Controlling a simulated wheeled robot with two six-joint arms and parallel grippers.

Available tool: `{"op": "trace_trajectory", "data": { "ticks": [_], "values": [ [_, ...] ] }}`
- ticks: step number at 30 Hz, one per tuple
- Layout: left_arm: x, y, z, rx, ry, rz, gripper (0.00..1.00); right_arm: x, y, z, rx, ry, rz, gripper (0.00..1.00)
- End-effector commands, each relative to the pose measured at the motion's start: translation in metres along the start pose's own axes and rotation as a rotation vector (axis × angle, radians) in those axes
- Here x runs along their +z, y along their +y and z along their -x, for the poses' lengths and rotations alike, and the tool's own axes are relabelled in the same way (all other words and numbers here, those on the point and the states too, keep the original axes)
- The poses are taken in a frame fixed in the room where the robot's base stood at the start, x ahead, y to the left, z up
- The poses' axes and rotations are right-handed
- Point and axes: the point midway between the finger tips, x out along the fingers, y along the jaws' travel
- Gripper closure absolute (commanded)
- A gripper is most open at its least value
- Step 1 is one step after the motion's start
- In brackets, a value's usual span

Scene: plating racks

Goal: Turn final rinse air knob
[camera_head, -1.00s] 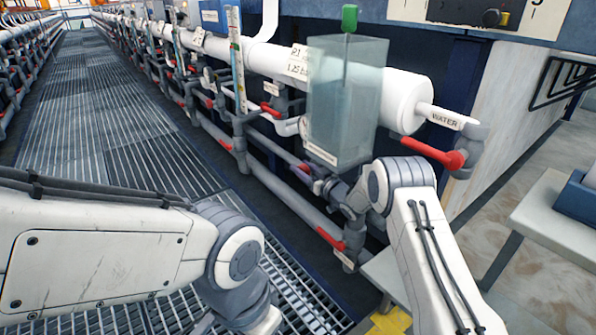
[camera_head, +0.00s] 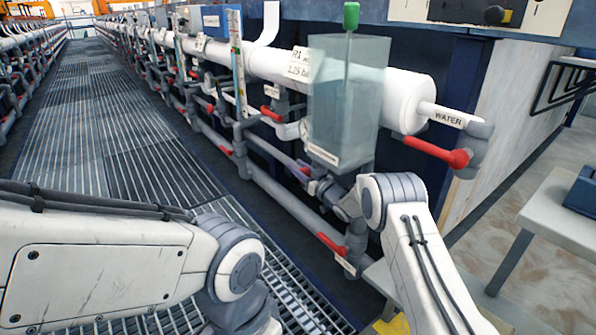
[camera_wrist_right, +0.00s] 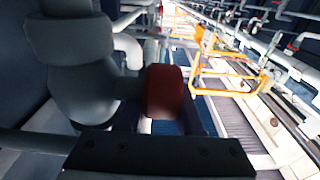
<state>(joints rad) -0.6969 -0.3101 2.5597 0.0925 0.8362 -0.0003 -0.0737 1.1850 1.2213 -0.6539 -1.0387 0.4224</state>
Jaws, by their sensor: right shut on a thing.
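My right gripper (camera_head: 308,178) reaches in below the clear tank, beside the grey pipes. In the right wrist view, a dark red knob (camera_wrist_right: 164,91) sits between the finger ends of the right gripper (camera_wrist_right: 165,105), which is shut on it. In the head view only a small red bit shows near the fingertips, partly hidden by the gripper and pipes. No label for the knob is readable. My left arm crosses the lower left of the head view; its gripper is out of the frame.
A clear tank (camera_head: 345,105) with a green-topped rod hangs just above my right wrist. A red valve lever (camera_head: 330,243) is below it, another red lever (camera_head: 437,152) to the right by the WATER pipe (camera_head: 445,117). A grated walkway (camera_head: 120,150) runs along the left.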

Motion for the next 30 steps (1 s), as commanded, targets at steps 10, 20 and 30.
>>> {"op": "trace_trajectory", "data": {
  "ticks": [10,20,30],
  "values": [
    [0.001,-0.002,-0.024,0.000,-0.001,0.000,0.53,-0.004,-0.001,0.003,-0.002,0.167,0.000,1.00],
    [0.001,-0.002,-0.023,0.000,0.000,0.000,0.53,-0.004,-0.001,0.003,-0.002,0.165,0.000,0.53],
    [0.001,-0.001,-0.015,0.000,0.000,0.000,0.53,-0.005,0.000,0.012,0.000,0.162,-0.001,0.53]
  ]
}}
